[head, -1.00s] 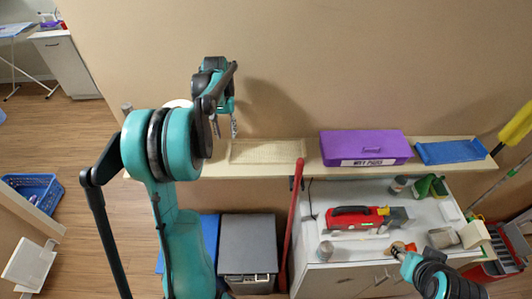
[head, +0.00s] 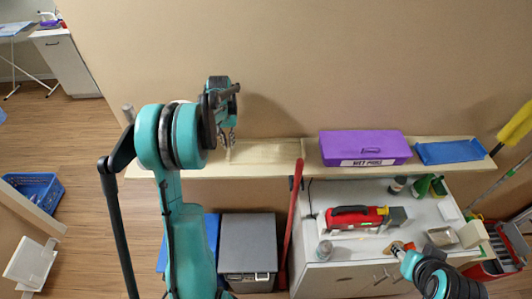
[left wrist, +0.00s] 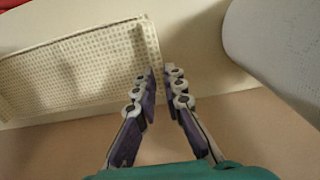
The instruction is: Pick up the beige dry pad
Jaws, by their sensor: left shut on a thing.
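The beige dry pad (left wrist: 80,65) is a flat, woven-textured rectangle with a raised border, on the left of the left wrist view. In the head view a pale rectangle (head: 268,151) on the wall shelf, left of the purple box, looks like it, with its weave hardly visible. My left gripper (head: 228,141) is at its left end, fingers pointing down. In the left wrist view its fingertips (left wrist: 160,72) are close together at the pad's near right corner, shut on it. My right gripper (head: 400,249) is low at the right by the cabinet; its fingers are unclear.
A red pole (head: 293,215) leans against the shelf. The cabinet top below holds a red tool (head: 357,217) and several small items.

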